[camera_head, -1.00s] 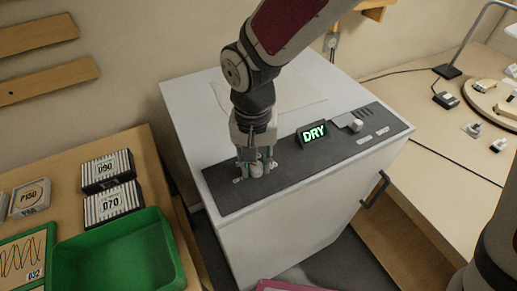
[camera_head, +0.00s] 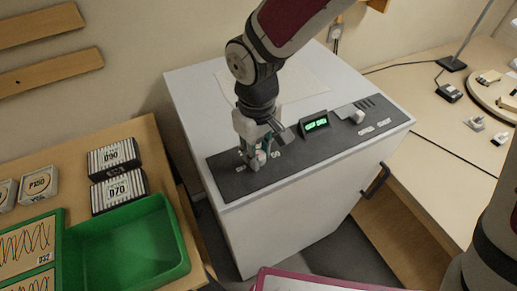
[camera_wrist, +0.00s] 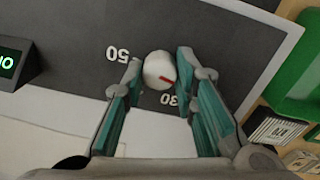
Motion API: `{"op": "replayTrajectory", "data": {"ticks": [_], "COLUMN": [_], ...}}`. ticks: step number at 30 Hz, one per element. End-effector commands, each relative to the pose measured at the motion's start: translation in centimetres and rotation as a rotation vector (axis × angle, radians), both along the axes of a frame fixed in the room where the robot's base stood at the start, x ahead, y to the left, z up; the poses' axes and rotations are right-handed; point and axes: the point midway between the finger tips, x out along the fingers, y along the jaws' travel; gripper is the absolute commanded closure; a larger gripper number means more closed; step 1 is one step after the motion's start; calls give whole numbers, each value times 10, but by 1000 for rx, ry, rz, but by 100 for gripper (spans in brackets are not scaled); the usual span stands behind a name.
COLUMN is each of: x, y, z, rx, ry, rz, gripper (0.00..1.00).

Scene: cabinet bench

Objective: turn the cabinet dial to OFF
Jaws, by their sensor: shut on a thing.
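The cabinet dial is a round white knob (camera_head: 261,157) on the dark panel (camera_head: 232,185) of the white cabinet (camera_head: 240,235). My gripper (camera_head: 255,160) reaches down over it. In the wrist view, the knob (camera_wrist: 160,70) sits between the teal-padded fingers of my gripper (camera_wrist: 160,74), which is shut on it. A red mark on the knob points to the lower right in that view, roughly towards the upside-down label 30 (camera_wrist: 169,99). The label 50 (camera_wrist: 118,54) is on the other side. No OFF label is readable; the fingers hide part of the panel.
A second pale knob (camera_head: 358,117) sits farther right. A door handle (camera_head: 376,185) sticks out in front. A green bin (camera_head: 130,250) is on the left table.

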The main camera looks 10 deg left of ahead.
Motion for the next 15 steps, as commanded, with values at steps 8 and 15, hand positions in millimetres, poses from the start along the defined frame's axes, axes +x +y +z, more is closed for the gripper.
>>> {"op": "replayTrajectory", "data": {"ticks": [8,15], "x": [0,0], "y": [1,1], "z": [1,1], "rx": [3,2], "ry": [-2,-3], "rz": [162,231], "gripper": [100,100]}}
